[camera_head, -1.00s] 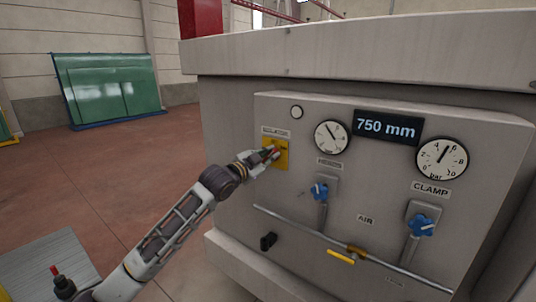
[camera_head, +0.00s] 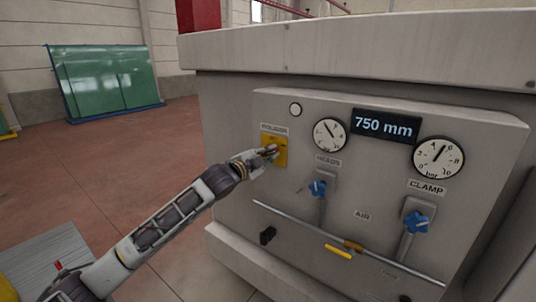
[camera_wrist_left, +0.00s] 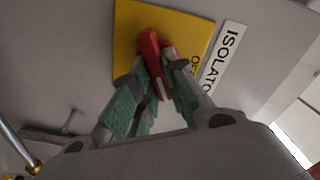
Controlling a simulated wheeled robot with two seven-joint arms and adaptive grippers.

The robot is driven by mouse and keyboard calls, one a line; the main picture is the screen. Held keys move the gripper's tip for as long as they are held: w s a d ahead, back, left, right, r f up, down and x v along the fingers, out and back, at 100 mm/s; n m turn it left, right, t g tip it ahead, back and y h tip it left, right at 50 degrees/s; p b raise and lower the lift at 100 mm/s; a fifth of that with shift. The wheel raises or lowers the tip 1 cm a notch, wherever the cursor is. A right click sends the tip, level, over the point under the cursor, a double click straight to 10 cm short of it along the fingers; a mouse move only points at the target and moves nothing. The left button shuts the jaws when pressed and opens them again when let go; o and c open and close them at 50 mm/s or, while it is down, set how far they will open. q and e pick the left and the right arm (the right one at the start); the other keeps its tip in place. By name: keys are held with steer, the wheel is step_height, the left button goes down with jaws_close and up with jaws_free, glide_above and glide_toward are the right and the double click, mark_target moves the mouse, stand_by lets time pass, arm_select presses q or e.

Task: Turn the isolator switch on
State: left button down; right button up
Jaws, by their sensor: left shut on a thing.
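The isolator switch is a red handle (camera_wrist_left: 155,62) on a yellow plate (camera_head: 280,158) on the grey machine panel. In the left wrist view the yellow plate (camera_wrist_left: 190,30) lies beside a white label reading "ISOLATO" (camera_wrist_left: 226,52). My left gripper (camera_head: 268,153) is at the switch in the head view. In the left wrist view the gripper's green-padded fingers (camera_wrist_left: 160,85) are shut on the red handle, one on each side. Part of the plate's lettering is hidden by a finger. My right gripper is not in view.
Right of the switch are two gauges, a "750 mm" display (camera_head: 386,125) and two blue valve knobs (camera_head: 318,188) (camera_head: 416,222). Red floor lies open to the left.

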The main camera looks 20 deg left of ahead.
arm_select(q)
steer(key=c, duration=1.4)
jaws_free()
steer(key=shift+c, duration=0.2)
steer(key=shift+v, duration=1.05)
steer(key=v, duration=1)
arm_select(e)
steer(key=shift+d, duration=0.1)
